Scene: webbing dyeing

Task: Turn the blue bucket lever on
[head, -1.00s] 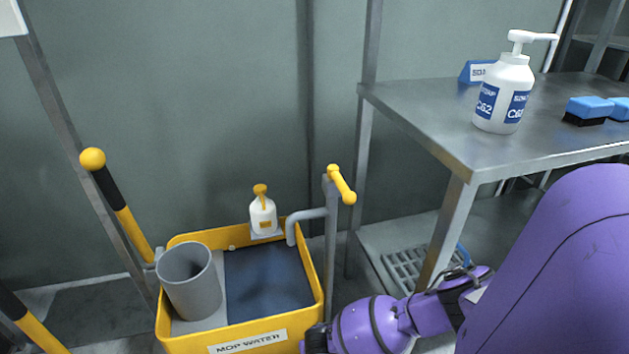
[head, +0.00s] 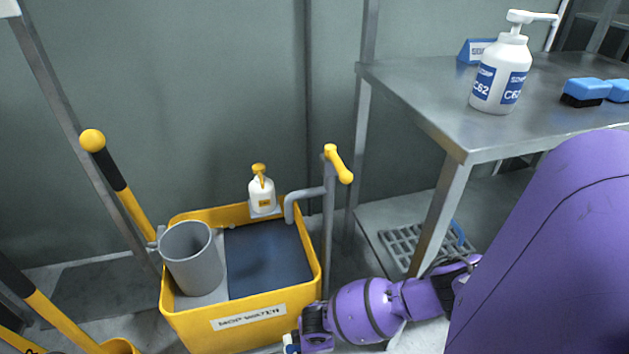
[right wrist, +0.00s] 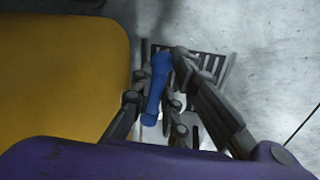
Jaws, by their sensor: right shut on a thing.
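In the right wrist view a blue lever (right wrist: 157,88), a rounded bar with thicker ends, lies between the fingers of my right gripper (right wrist: 162,65). The gripper is shut on it. Beside them on the left is a large yellow surface, out of focus. In the head view my right gripper (head: 300,341) is at the bottom edge, at the near right corner of the yellow mop-water bucket (head: 190,323). A small blue and white piece shows at its tip; the rest is cut off below. No blue bucket is visible. My left gripper is not in view.
The yellow bucket holds a grey cup (head: 192,262); a grey tap with a yellow handle (head: 338,163) rises at its right. A metal table (head: 440,105) with a white pump bottle (head: 500,82) stands right. Yellow-black poles (head: 115,190) stand left. A floor grate (right wrist: 205,62) lies beyond my fingers.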

